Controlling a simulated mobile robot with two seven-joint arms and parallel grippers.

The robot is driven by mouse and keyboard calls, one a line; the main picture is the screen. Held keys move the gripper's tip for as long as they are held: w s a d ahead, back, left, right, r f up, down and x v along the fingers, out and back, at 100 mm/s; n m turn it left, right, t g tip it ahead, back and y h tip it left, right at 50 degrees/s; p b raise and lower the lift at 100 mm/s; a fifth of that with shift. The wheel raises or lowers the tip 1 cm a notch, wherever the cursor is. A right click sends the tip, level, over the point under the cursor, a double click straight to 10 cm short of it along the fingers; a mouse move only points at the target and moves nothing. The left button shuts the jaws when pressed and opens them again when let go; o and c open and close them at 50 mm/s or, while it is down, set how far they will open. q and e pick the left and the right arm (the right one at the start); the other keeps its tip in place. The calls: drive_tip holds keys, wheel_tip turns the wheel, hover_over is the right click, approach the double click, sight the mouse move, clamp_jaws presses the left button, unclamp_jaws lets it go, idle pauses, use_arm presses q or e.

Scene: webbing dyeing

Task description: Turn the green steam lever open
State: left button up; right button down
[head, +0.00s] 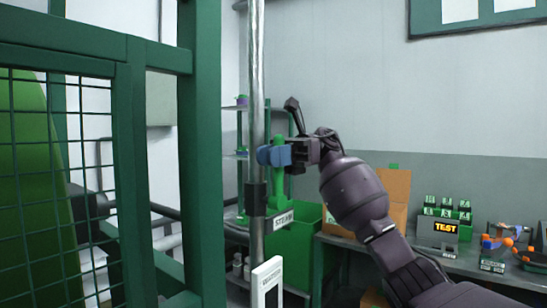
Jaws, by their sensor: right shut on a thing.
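The green steam lever (277,187) stands upright beside a vertical metal pipe (256,80) in the head view. A small plate reading STEAM (283,219) sits just below it. My right gripper (273,155) reaches in from the right, and its blue fingers are shut on the upper part of the lever. The fingers hide part of the lever, whose rounded top shows above them. My left gripper is not in view.
A green frame with wire mesh (130,150) fills the left. A white-framed panel (267,285) stands low by the pipe. A green bin (299,242) and shelves are behind. A bench (440,258) on the right holds a cardboard box (392,190) and a TEST unit (446,229).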

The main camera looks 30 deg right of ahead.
drive_tip(key=shift+s+a+h, duration=0.1)
drive_tip(key=shift+a+h, duration=0.1)
drive_tip(key=shift+h, duration=0.1)
drive_tip(key=c, duration=1.2)
unclamp_jaws()
drive_tip(key=shift+c, duration=0.2)
drive_tip(key=b+v, duration=0.1)
drive_tip(key=v, duration=0.9)
drive_tip(key=shift+d, duration=0.4)
